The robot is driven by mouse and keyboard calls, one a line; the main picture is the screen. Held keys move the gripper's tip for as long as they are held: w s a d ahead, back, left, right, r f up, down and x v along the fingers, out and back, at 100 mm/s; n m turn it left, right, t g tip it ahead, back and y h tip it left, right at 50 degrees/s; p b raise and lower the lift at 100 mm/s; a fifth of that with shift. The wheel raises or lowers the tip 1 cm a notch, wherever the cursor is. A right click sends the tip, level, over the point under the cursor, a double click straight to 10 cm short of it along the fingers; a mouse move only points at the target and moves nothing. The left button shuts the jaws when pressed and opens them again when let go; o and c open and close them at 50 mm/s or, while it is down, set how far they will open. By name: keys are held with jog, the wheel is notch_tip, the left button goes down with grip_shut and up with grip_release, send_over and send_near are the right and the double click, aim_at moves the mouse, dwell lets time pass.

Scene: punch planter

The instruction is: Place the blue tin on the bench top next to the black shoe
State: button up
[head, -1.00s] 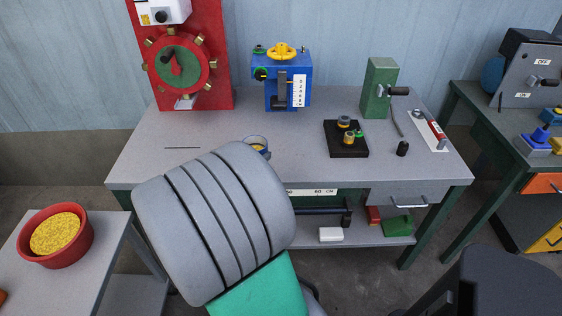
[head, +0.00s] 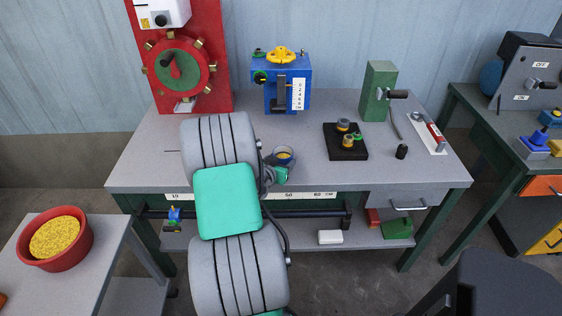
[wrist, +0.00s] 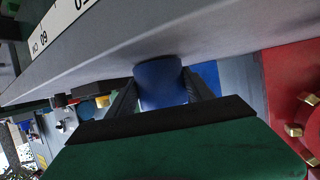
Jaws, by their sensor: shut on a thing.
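The blue tin (head: 284,153) is a small round open-topped tin with something dark and yellowish inside. It is at the front middle of the bench top (head: 230,150). My gripper (head: 280,170) is shut on it from the front left, with the fingers mostly hidden in the head view. In the wrist view the blue tin (wrist: 160,82) sits between the two dark fingers of my gripper (wrist: 162,95). I cannot tell whether its base touches the bench. A low black block (head: 345,152) stands to the right of the tin, apart from it; it may be the black shoe.
Round pieces sit on the black block. A small black cylinder (head: 402,151) and a green crank post (head: 378,92) stand farther right. A blue device (head: 282,82) and red panel (head: 205,50) stand behind. Bare bench lies between tin and block. A front rail (head: 315,213) runs below.

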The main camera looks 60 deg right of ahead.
jog(key=shift+f, duration=0.2)
jog(key=o, duration=1.6)
jog(key=shift+r, duration=0.1)
jog(key=shift+r, duration=0.25)
jog(key=v, duration=1.2)
jog(key=shift+f, duration=0.2)
